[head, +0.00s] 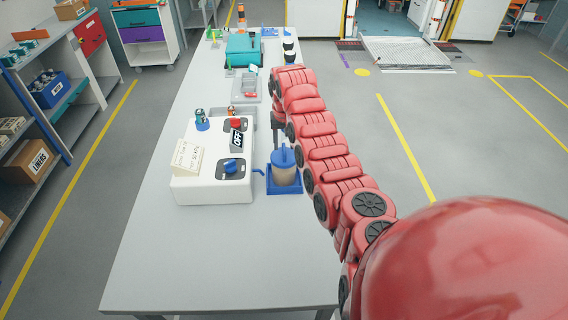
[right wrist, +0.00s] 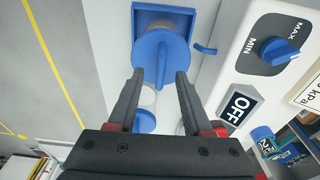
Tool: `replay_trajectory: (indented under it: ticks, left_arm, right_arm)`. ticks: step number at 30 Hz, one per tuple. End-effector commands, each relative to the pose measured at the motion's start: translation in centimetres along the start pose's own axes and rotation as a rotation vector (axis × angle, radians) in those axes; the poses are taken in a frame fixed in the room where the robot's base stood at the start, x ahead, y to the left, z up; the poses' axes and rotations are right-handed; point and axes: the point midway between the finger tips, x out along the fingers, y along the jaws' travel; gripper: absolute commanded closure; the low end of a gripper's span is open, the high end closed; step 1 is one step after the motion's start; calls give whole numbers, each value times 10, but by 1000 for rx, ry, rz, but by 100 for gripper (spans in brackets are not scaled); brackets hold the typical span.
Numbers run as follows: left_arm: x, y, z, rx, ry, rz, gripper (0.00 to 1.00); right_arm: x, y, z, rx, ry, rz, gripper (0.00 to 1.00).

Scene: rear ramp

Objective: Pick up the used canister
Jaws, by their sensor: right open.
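A canister (head: 286,174) with a tan body and a blue lid stands upright in a blue holder (head: 271,191) at the right side of a white machine. In the right wrist view its blue lid (right wrist: 150,50) with a raised handle bar lies just beyond the fingertips. My right gripper (head: 280,138) is behind the canister in the head view, partly hidden by my red arm. In the right wrist view the right gripper (right wrist: 160,78) is open, with its fingers apart and nothing clearly held. A pale and blue cylindrical shape (right wrist: 146,110) shows between the fingers; I cannot tell what it is. My left gripper is not seen.
The white machine (head: 205,190) carries a blue knob (head: 233,166), an OFF sign (head: 237,139) and a card (head: 186,157). A teal case (head: 243,48) stands farther back on the long grey table (head: 150,255). The table front is clear. Shelves (head: 75,80) stand left.

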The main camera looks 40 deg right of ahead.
Motion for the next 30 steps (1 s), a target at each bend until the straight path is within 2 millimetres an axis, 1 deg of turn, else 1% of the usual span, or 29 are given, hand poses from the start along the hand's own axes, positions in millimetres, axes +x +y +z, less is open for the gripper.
replay_trajectory:
  ticks: [1,4,9,17,18,20,21,25,26,30]
  left_arm:
    - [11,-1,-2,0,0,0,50]
    - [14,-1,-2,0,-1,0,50]
    - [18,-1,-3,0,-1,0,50]
    - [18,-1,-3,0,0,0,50]
    - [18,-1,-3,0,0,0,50]
    - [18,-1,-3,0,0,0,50]
    - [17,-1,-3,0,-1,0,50]
    - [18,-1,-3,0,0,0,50]
    - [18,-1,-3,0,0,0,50]
    - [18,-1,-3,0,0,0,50]
  right_arm:
    - [0,-1,1,1,-6,1,50]
    - [14,-1,1,1,-7,3,50]
    - [26,0,1,2,-4,3,50]
    - [29,0,0,2,-1,2,50]
    - [29,0,0,2,-1,2,57]
    - [29,0,0,2,-1,2,68]
    - [28,0,0,2,-1,2,75]
    - [28,0,0,2,-1,2,99]
    - [28,0,0,2,-1,2,100]
    - [28,0,0,2,-1,2,100]
